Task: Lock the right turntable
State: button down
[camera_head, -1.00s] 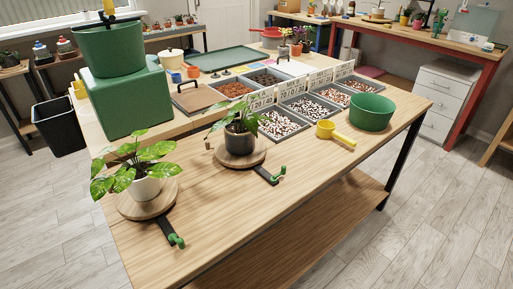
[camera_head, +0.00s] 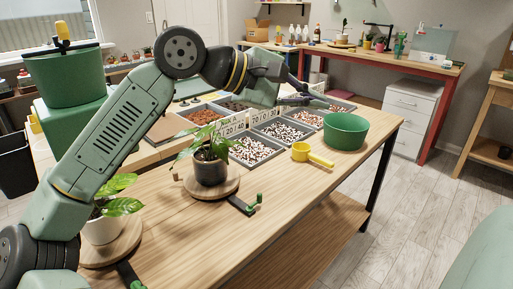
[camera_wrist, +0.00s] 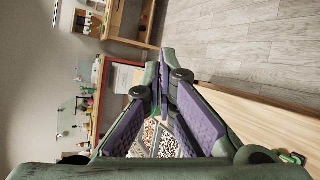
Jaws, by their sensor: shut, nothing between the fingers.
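The right turntable (camera_head: 228,187) is a round wooden disc bearing a leafy plant in a dark pot (camera_head: 210,168). The left turntable (camera_head: 125,248) bears a plant in a white pot (camera_head: 104,229) and is partly hidden by my arm. Its own black bar and green end (camera_head: 132,280) show at the bottom edge. My gripper (camera_head: 305,98) is shut and empty, above the seed trays, behind and right of the right turntable. Its purple-padded fingers (camera_wrist: 163,85) fill the wrist view.
A green bowl (camera_head: 345,131) and a yellow scoop (camera_head: 312,154) stand right of the right turntable. Grey trays (camera_head: 252,151) of pebbles or seeds lie behind. A green box with a green bucket (camera_head: 66,80) stands at left. The table front is clear.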

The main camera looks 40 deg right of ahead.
jog(key=w+d+f+m+t+y, duration=0.25)
jog(key=w+f+t+y, duration=0.2)
jog(key=f, duration=0.65)
jog(key=w+a+f+m+t+y, duration=0.1)
jog(key=w+f+t+y, duration=0.1)
jog(key=w+y, duration=0.1)
jog(key=w+a+f+m+t+y+b, duration=0.1)
jog(key=w+a+f+t+y, duration=0.1)
jog(key=w, duration=0.4)
jog(key=shift+w+f+y+b, duration=0.25)
jog(key=shift+f+y+b, duration=0.05)
jog(key=shift+f+y, duration=0.5)
jog(key=p+x, duration=0.1)
jog(key=x, duration=0.8)
jog(key=shift+w+f, duration=0.1)
jog(key=shift+f, duration=0.05)
jog(key=shift+s+f, duration=0.25)
jog(key=shift+s+a+p, duration=0.2)
jog(key=shift+s+a, duration=0.15)
jog(key=shift+s, duration=0.4)
jog(key=shift+s+a+p, duration=0.2)
jog(key=shift+s+a, duration=0.15)
jog(key=shift+s, duration=0.4)
jog(key=shift+m, duration=0.25)
